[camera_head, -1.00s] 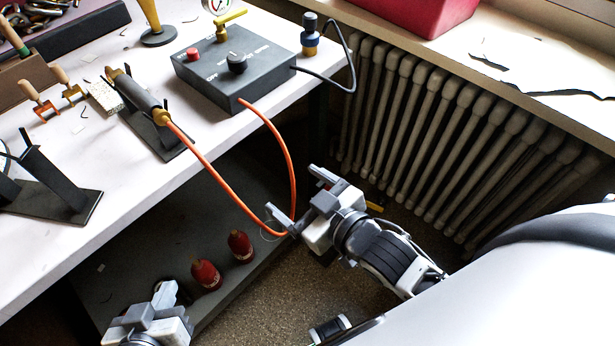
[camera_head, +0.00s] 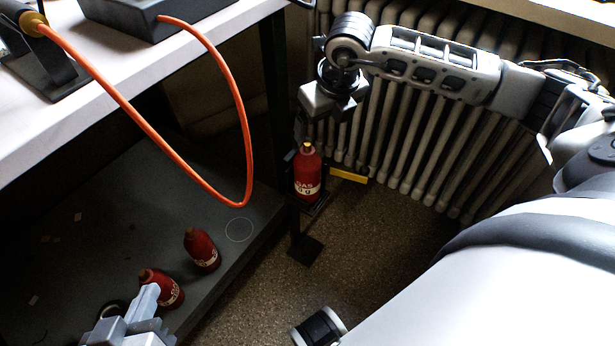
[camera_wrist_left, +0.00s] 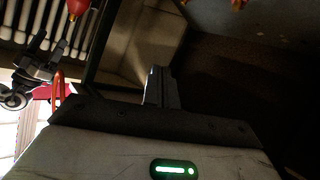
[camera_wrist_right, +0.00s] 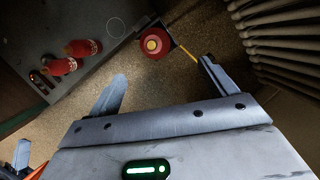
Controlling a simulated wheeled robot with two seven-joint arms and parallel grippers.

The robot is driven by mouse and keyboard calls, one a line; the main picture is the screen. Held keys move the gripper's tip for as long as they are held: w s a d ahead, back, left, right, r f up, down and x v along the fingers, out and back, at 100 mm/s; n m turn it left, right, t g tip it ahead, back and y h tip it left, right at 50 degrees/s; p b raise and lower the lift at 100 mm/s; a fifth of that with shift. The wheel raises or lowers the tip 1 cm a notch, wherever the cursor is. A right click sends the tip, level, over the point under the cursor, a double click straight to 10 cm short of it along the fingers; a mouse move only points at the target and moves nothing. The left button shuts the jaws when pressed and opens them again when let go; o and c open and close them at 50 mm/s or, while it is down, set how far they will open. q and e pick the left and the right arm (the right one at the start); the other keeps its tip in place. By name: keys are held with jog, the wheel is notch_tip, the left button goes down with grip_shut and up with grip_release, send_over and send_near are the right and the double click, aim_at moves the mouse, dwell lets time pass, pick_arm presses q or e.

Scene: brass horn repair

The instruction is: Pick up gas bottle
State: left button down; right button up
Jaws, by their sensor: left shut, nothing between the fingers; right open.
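A red gas bottle (camera_head: 307,177) with a white label and brass-coloured top stands upright in a small black stand (camera_head: 306,248) on the floor. My right gripper (camera_head: 331,104) is just above it, pointing down. In the right wrist view the open fingers (camera_wrist_right: 163,70) are empty, and the bottle (camera_wrist_right: 153,44) lies beyond the tips, apart from them. Two more red bottles, one (camera_head: 202,250) and another (camera_head: 166,288), stand on the grey low shelf (camera_head: 130,200). My left gripper (camera_head: 140,308) is shut and empty at the lower left, overlapping the nearer bottle in view.
A yellow bar (camera_head: 348,175) sticks out beside the stand. A radiator (camera_head: 420,150) runs behind my right arm. An orange hose (camera_head: 120,105) hangs from the white workbench (camera_head: 30,142). A pale circle (camera_head: 239,230) marks bare shelf surface. Floor in front of the stand is clear.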

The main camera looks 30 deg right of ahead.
aim_at(308, 150)
jog(key=b+x, duration=0.1)
jog(key=x, duration=0.6)
jog(key=shift+a+f+b, duration=0.15)
jog(key=shift+f+b, duration=0.05)
jog(key=shift+b, duration=0.15)
jog(key=shift+w+f, duration=0.15)
jog(key=shift+f, duration=0.4)
jog(key=f, duration=0.1)
jog(key=w+f+b, duration=0.1)
jog(key=w+a+f+b, duration=0.1)
jog(key=f, duration=0.1)
jog(key=shift+f, duration=0.3)
jog(key=shift+w+f, duration=0.1)
jog(key=shift+d, duration=0.1)
jog(key=c, duration=1.8)
pick_arm(q)
jog(key=shift+w+d+r+n+t+h, duration=0.1)
jog(key=shift+d+r+t+h, duration=0.1)
jog(key=shift+r+t+h, duration=0.15)
jog(key=shift+s+d+r+n+t+h, duration=0.1)
jog(key=shift+d+r+t, duration=0.15)
jog(key=shift+r, duration=0.2)
jog(key=shift+w+d+r+n+t+h, duration=0.1)
jog(key=shift+d+r+t+h, duration=0.1)
jog(key=shift+r+t+h, duration=0.15)
